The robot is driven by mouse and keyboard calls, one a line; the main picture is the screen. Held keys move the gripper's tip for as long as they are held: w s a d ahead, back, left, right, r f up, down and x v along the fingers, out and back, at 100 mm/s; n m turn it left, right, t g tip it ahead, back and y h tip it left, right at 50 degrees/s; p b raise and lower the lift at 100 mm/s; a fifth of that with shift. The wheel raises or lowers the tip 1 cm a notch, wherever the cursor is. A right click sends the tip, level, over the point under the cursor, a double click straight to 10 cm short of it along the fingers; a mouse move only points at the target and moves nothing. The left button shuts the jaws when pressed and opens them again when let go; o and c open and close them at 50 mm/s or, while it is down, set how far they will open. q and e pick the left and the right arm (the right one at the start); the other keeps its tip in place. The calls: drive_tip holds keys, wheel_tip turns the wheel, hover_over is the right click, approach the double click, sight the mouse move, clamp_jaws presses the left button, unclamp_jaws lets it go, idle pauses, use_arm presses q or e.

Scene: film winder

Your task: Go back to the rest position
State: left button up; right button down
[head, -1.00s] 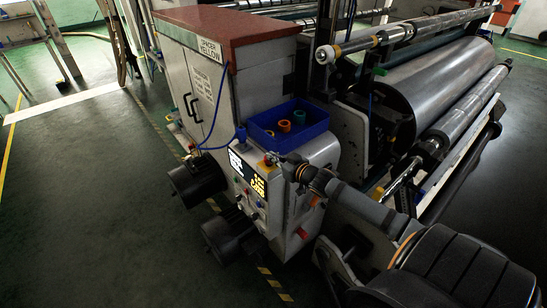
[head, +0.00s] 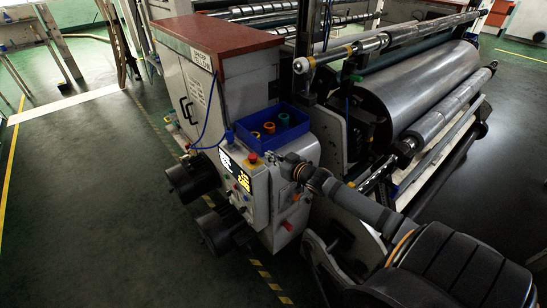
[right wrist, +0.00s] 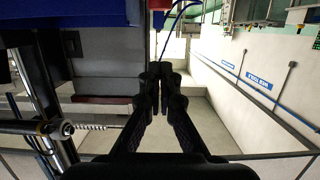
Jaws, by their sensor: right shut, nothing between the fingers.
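My right arm comes in from the lower right of the head view, in front of the winder's control panel (head: 236,182). My right gripper (head: 288,163) is at its far end, small and dark, near the panel's upper right edge and below the blue bin (head: 287,137). I cannot tell from the head view how far it is from the machine. In the right wrist view the black fingers of the right gripper (right wrist: 160,72) are together with nothing between them. My left gripper is not in view.
The grey cabinet with a red-brown top (head: 222,33) stands behind the panel. Dark motors (head: 192,178) stick out at its left. A large metal roller (head: 420,88) lies to the right. The bin holds several coloured rings. The green floor (head: 85,200) at the left is clear.

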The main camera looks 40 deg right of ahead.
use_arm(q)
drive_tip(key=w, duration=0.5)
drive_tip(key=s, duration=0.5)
use_arm(e)
drive_tip(key=s+d+f+m+g+h+b, duration=0.15)
drive_tip(key=s+f, duration=0.35)
drive_tip(key=f, duration=0.7)
drive_tip(key=s+d+f+g+h+b, duration=0.1)
drive_tip(key=s+d+f+g+b, duration=0.2)
drive_tip(key=f, duration=0.9)
drive_tip(key=s+d+f+m+g+h+b, duration=0.15)
drive_tip(key=s+f, duration=0.45)
drive_tip(key=f, duration=0.6)
drive_tip(key=s+a+f+n+g+b, duration=0.1)
drive_tip(key=s+a+f+g+b, duration=0.3)
drive_tip(key=s+f, duration=1.15)
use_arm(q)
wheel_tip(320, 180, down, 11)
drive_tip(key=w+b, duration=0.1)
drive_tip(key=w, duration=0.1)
use_arm(e)
drive_tip(key=s+a+f+g+y, duration=0.1)
drive_tip(key=s+a+f+g, duration=0.1)
drive_tip(key=s+a+f, duration=0.4)
drive_tip(key=s+a+f+n+g+y, duration=0.1)
drive_tip(key=s+a+f, duration=0.5)
drive_tip(key=s, duration=0.6)
drive_tip(key=shift+s+a+n+g, duration=0.2)
drive_tip(key=shift+a+n+g, duration=0.1)
drive_tip(key=shift+g, duration=0.2)
